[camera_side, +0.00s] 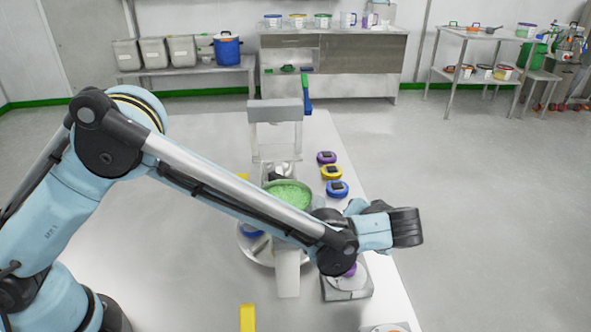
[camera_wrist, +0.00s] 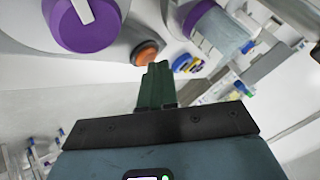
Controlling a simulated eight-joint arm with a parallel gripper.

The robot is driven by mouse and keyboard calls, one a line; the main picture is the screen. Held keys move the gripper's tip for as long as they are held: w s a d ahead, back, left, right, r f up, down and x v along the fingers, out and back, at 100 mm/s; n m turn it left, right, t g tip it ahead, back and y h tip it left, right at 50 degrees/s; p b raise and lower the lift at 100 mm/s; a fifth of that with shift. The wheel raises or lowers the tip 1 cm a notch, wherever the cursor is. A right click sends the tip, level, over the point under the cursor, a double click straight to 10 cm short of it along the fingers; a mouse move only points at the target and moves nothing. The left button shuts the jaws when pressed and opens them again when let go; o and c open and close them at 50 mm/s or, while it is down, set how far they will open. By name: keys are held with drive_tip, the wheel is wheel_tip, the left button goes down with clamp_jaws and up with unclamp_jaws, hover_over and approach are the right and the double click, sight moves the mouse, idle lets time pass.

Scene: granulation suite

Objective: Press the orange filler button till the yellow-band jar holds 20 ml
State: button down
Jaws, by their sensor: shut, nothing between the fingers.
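In the wrist view the orange button (camera_wrist: 147,52) is a round cap in a grey collar. The shut, empty dark green fingers of my gripper (camera_wrist: 157,66) point toward it. Their tips are right beside its lower edge in the picture; I cannot tell whether they touch it. In the side view the fingers and the button cannot be made out behind my arm. I cannot pick out the yellow-band jar with certainty. A small yellow round item (camera_side: 331,172) with a dark top stands on the table between a purple one (camera_side: 326,157) and a blue one (camera_side: 337,188).
A bowl of green granules (camera_side: 287,195) sits mid-table, partly behind my arm. A purple round part (camera_wrist: 85,22) is left of the button in the wrist view, and a purple-banded clear container (camera_wrist: 215,30) is right of it. The white tabletop (camera_side: 185,265) has bare room at left.

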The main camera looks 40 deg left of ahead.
idle(0.4)
drive_tip(key=shift+r, duration=0.85)
drive_tip(key=shift+r, duration=2.5)
